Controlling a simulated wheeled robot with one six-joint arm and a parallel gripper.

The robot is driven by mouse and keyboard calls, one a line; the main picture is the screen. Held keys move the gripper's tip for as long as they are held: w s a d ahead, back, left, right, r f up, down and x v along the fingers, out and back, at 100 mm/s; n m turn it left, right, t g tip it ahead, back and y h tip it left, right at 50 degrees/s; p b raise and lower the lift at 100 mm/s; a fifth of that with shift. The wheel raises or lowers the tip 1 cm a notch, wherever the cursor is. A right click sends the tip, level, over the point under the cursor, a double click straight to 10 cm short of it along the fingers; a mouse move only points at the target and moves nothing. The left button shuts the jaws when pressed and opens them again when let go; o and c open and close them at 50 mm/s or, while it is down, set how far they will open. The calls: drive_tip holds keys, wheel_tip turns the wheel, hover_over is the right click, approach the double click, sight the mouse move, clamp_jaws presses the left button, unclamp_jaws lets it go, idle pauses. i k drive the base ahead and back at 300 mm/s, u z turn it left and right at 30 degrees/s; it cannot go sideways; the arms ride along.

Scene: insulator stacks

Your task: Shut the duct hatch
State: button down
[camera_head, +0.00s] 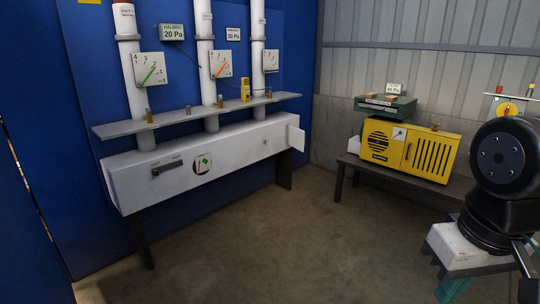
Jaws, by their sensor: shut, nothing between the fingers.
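The long white duct (215,158) runs along the blue wall on dark legs, with three upright white pipes entering it from above. A small white flap, apparently the duct hatch (297,138), stands out at the duct's right end and looks open. Its hinge and the opening behind it are hard to make out. Black parts of my arm show at the right edge, well apart from the duct. My gripper is not in view.
A grey shelf (190,116) juts out above the duct, with small brown pieces and a yellow meter (245,89) on it. The brown floor (260,245) between is clear.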

sight(296, 137)
drive_tip(key=z, duration=0.1)
drive_tip(key=i, duration=5.15)
drive_tip(key=u, duration=0.25)
